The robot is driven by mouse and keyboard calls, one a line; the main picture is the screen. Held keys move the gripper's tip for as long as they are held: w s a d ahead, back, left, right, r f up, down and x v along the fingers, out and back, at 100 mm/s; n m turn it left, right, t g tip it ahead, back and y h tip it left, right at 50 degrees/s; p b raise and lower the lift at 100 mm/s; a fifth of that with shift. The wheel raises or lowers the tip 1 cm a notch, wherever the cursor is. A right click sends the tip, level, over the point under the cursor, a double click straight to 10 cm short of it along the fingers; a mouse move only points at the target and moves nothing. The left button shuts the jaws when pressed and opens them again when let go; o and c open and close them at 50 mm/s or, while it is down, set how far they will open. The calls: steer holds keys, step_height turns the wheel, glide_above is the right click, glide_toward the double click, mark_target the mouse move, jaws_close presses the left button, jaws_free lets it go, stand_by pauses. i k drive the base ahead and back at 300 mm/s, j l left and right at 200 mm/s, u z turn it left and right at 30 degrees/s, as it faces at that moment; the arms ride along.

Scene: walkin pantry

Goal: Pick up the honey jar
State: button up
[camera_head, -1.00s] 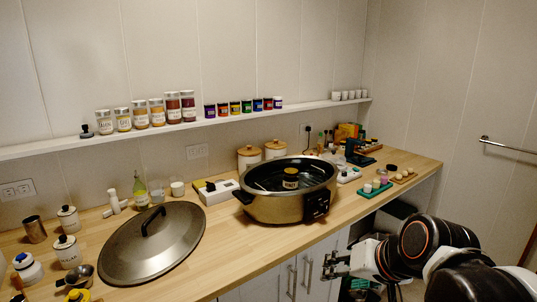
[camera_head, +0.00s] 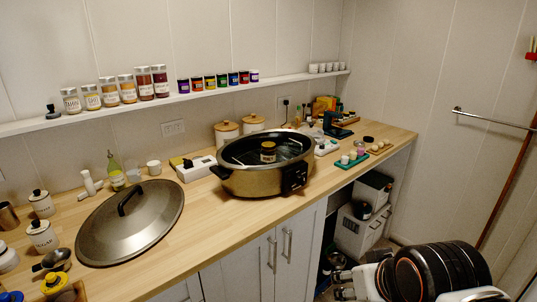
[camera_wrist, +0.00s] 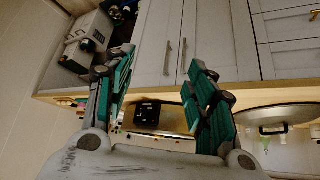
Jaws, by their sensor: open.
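A small jar with a dark top and a yellow band (camera_head: 268,152) sits inside the open slow cooker (camera_head: 245,183) on the counter. Its label is too small to read, so I cannot confirm it is the honey jar. Several jars with amber to red contents, including an amber one (camera_head: 127,90), stand on the wall shelf. My gripper (camera_head: 342,283) is low in front of the cabinets, below the counter and well away from these jars. In the wrist view its green-padded fingers (camera_wrist: 161,60) are spread apart with nothing between them.
A large metal lid (camera_head: 130,225) lies on the counter left of the cooker. The wooden counter edge (camera_head: 225,255) and cabinet doors (camera_head: 250,265) lie beside my arm.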

mark_target(267, 153)
steer(key=u, duration=0.45)
steer(key=i+l+u, duration=0.15)
steer(key=l+u, duration=0.25)
steer(key=i+l+u, duration=0.15)
steer(key=l+u, duration=0.6)
steer(key=i+j, duration=0.05)
